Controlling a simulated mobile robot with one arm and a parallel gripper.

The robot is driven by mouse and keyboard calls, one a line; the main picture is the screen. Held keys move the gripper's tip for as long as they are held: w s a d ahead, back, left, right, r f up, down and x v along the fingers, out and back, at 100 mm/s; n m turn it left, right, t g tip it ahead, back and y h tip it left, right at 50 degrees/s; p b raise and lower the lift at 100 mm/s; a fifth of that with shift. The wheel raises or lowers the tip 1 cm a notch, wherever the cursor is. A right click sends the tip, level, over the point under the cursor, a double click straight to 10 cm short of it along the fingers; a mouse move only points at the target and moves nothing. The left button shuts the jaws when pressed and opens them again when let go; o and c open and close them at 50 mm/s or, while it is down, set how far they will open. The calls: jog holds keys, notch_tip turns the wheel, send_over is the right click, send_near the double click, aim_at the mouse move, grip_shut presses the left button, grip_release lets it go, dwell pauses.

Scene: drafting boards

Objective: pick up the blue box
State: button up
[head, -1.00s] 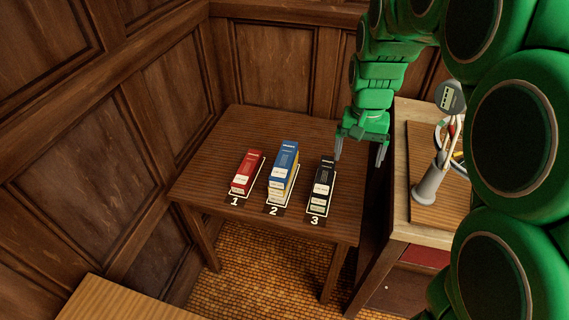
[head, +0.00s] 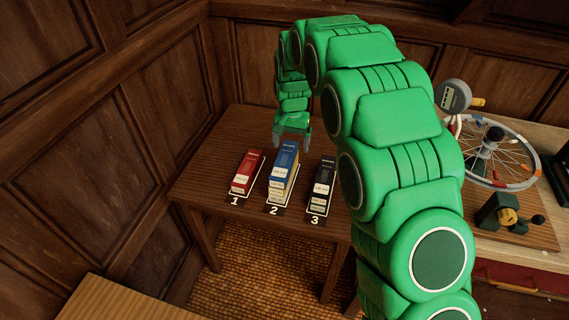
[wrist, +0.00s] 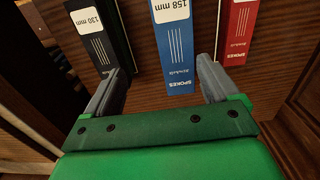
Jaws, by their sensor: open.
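The blue box (head: 284,163) stands in the middle of three boxes on the brown wooden table, at the spot marked 2. It appears to rest on top of yellowish boxes. In the wrist view its blue face (wrist: 174,50) reads "158 mm" and "SPOKES" and lies between the lines of the two fingers. My gripper (head: 292,140) is open and empty, above the table at the far end of the blue box. In the wrist view the open fingers (wrist: 160,85) point toward the boxes. Any contact with the box cannot be told.
A red box (head: 246,173) stands left at spot 1 and a black box (head: 322,183) right at spot 3, both close by. A workbench at right holds a spoked wheel (head: 500,160) and a gauge (head: 453,96). Panelled walls stand left and behind.

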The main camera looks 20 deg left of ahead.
aim_at(284, 159)
jog(key=shift+w+a+f, duration=0.25)
jog(key=shift+a+f, duration=0.7)
jog(key=shift+a, duration=0.1)
jog(key=shift+a+f, duration=0.2)
jog(key=shift+f, duration=3.6)
jog(key=shift+c, duration=0.4)
jog(key=c, duration=1.1)
jog(key=shift+r, duration=0.1)
jog(key=shift+c, duration=0.2)
